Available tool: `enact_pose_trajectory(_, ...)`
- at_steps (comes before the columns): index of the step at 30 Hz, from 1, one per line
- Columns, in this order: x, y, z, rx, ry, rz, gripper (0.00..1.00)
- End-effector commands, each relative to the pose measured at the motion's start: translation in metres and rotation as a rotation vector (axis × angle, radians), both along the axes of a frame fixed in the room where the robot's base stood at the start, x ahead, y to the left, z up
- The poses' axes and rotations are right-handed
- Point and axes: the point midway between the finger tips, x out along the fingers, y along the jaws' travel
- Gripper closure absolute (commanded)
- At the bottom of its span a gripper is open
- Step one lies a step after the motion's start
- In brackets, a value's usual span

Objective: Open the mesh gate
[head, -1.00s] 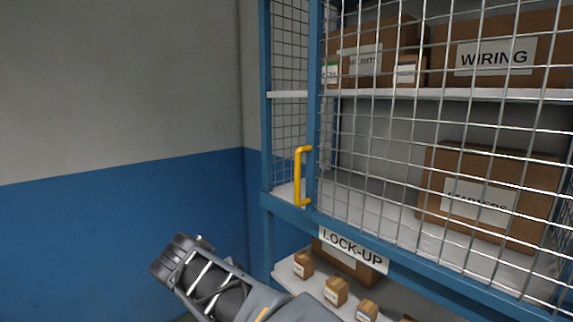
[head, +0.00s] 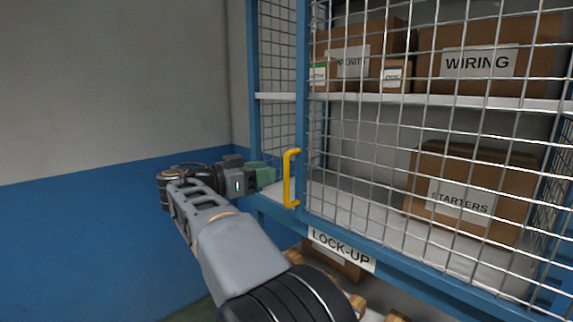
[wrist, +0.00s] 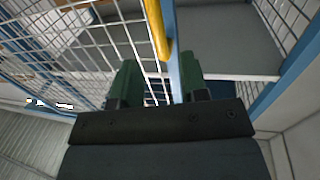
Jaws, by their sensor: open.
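The mesh gate (head: 400,150) is a wire grid in a blue frame and stands shut across the front of the cage shelf. Its yellow handle (head: 288,178) is an upright bar on the gate's left post. My gripper (head: 268,175) is just left of the handle, close to it, with green fingers pointing right. In the wrist view my gripper (wrist: 160,88) is open, and the yellow handle (wrist: 156,28) runs down from the top, ahead of and between the fingers. The fingers do not visibly touch it. The mesh gate (wrist: 85,50) fills the wrist view's left side.
Boxes marked WIRING (head: 478,62) and STARTERS (head: 462,190) sit on shelves behind the mesh. A LOCK-UP sign (head: 341,249) hangs on the lower blue rail, with small boxes below. A blue and grey wall (head: 90,110) stands left; the floor between is mostly hidden.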

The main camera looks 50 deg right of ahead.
Motion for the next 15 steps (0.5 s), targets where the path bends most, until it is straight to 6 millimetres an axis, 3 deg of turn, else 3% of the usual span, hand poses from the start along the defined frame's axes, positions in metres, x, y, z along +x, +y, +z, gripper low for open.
enact_pose_trajectory(6, -0.011, -0.037, 0.002, 0.001, 0.002, -0.003, 0.59)
enact_pose_trajectory(15, -0.018, -0.063, 0.0, 0.002, 0.001, -0.001, 0.59)
